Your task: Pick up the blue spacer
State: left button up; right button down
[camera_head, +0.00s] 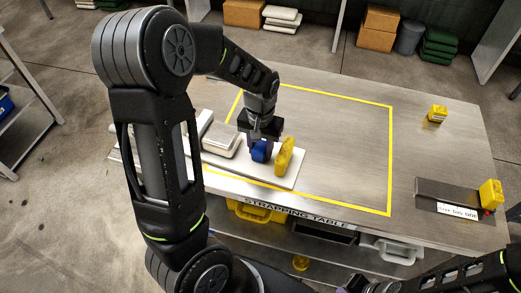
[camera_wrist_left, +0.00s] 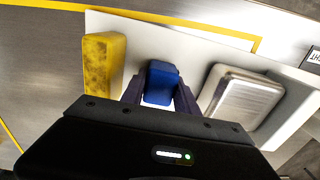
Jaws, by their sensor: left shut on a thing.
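The blue spacer (camera_head: 260,153) is on the white board (camera_head: 285,181) on the strapping table, between a yellow block and a pale metal-topped block. My left gripper (camera_head: 262,146) comes down over it from above and is shut on it. In the left wrist view, the blue spacer (camera_wrist_left: 161,84) sits between the two fingers of my left gripper (camera_wrist_left: 160,97). I cannot tell whether the spacer is clear of the board. My right arm enters at the bottom right; its end (camera_head: 358,284) is cut off by the frame edge, and its fingers cannot be made out.
The yellow block (camera_head: 284,155) stands close on the right of the spacer. The pale block (camera_head: 220,139) is on its left. A dark tray (camera_head: 448,194) with a yellow block (camera_head: 491,193) is at the table's right. Another yellow item (camera_head: 436,115) stands farther back. The taped middle is clear.

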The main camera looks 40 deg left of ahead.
aim_at(261, 146)
pick_arm(q)
grip_shut()
notch_tip(261, 146, up, 10)
jog(key=shift+b, duration=0.45)
dwell(0.6)
